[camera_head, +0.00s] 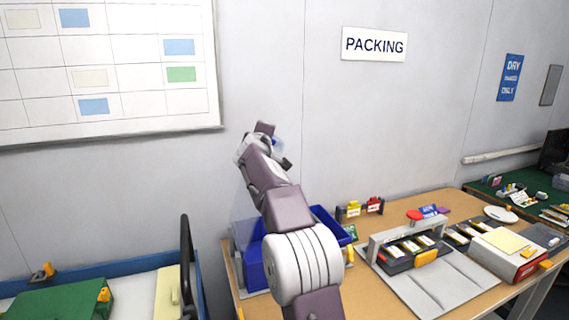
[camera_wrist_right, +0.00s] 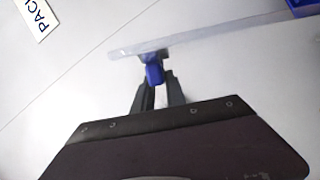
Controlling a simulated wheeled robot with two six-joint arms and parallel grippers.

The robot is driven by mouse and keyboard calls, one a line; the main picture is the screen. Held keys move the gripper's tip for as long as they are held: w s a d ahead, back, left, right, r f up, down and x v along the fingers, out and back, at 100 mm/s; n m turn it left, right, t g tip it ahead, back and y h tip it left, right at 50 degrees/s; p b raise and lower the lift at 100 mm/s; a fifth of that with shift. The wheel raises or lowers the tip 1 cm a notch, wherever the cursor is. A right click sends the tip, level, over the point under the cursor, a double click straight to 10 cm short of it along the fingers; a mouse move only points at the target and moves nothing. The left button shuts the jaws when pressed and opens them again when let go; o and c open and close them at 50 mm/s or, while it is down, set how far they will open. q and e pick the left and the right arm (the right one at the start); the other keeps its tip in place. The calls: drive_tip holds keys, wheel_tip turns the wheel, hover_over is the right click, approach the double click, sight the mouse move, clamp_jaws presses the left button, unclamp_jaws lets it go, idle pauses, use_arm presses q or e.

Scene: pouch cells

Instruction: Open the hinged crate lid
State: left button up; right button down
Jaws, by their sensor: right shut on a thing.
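The blue crate (camera_head: 254,268) stands at the left end of the wooden table, partly hidden behind my right arm. Its clear lid (camera_head: 242,206) is raised and stands steeply above the crate; it is faint against the wall. In the right wrist view the lid (camera_wrist_right: 212,34) shows as a thin translucent strip with a blue tab (camera_wrist_right: 154,75) at its edge. My right gripper (camera_wrist_right: 155,84) is shut on this tab. In the head view the right gripper (camera_head: 280,152) is high above the crate, with a bit of blue at its tips. My left gripper is out of view.
A grey tray (camera_head: 432,288) with pouch cells in a rack lies right of the crate on the table (camera_head: 460,207). A red-and-white box (camera_head: 508,256) stands farther right. A blue-edged cart (camera_head: 135,265) with a green case is at left. The wall is behind.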

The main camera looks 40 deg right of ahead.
drive_tip(key=w+a+n, duration=0.2)
drive_tip(key=a, duration=0.5)
drive_tip(key=w+a+r+n+t+h+b, duration=0.1)
drive_tip(key=w+a+n, duration=0.1)
drive_tip(key=a, duration=0.5)
drive_tip(key=shift+w+a+r, duration=0.25)
drive_tip(key=shift+w+a, duration=0.1)
drive_tip(key=shift+a, duration=0.05)
drive_tip(key=c, duration=1.4)
unclamp_jaws()
drive_tip(key=shift+f, duration=0.1)
drive_tip(key=shift+o, duration=0.2)
drive_tip(key=b+v, duration=0.4)
drive_tip(key=v, duration=0.5)
drive_tip(key=shift+b, duration=0.35)
drive_tip(key=shift+f, duration=0.15)
